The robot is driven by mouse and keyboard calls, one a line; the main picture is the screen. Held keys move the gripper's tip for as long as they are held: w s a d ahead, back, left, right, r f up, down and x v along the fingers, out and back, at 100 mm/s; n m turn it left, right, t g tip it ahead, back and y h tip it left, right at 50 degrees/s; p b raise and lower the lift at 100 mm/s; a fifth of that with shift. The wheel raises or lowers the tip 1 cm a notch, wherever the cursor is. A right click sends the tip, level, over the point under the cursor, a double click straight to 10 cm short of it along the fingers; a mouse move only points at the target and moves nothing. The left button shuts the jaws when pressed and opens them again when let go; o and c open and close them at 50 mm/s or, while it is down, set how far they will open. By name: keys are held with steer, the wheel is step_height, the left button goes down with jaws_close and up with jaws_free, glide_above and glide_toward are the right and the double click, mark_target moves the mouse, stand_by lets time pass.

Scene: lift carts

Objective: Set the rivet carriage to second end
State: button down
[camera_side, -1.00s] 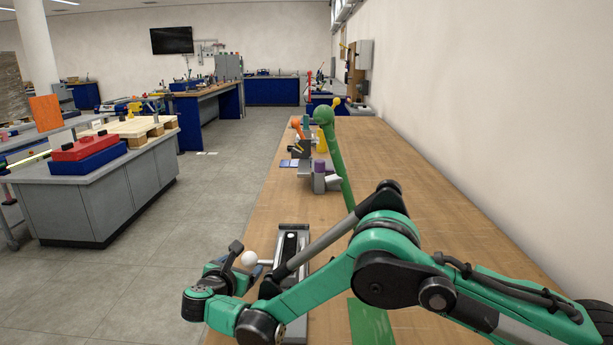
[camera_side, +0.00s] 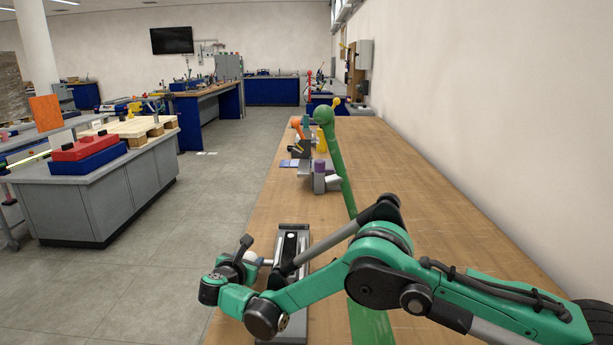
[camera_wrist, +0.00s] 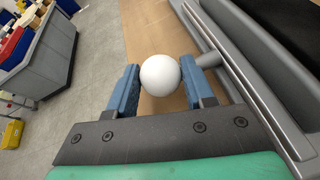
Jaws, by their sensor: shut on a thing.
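A white ball knob (camera_wrist: 160,75) sits on a short grey rod (camera_wrist: 208,60) that reaches to the grey and black rail unit (camera_wrist: 255,75), in the wrist view. In the side view the rail unit (camera_side: 293,240) lies lengthwise on the wooden bench, and the knob (camera_side: 250,258) is partly covered by my gripper (camera_side: 246,261). In the wrist view my gripper (camera_wrist: 158,80) has its blue fingers on both sides of the knob, shut on it. The carriage body is not clear, since my arm hides part of the rail.
A green post (camera_side: 337,160) stands behind my arm. A grey block with a purple top (camera_side: 320,175) and other fixtures stand farther along the bench. Its left edge drops to open floor.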

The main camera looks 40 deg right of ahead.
steer(key=shift+w+d, duration=1.25)
steer(key=shift+w, duration=0.05)
steer(key=shift+c, duration=1.7)
jaws_free()
steer(key=shift+v, duration=2.85)
steer(key=shift+d+r, duration=0.1)
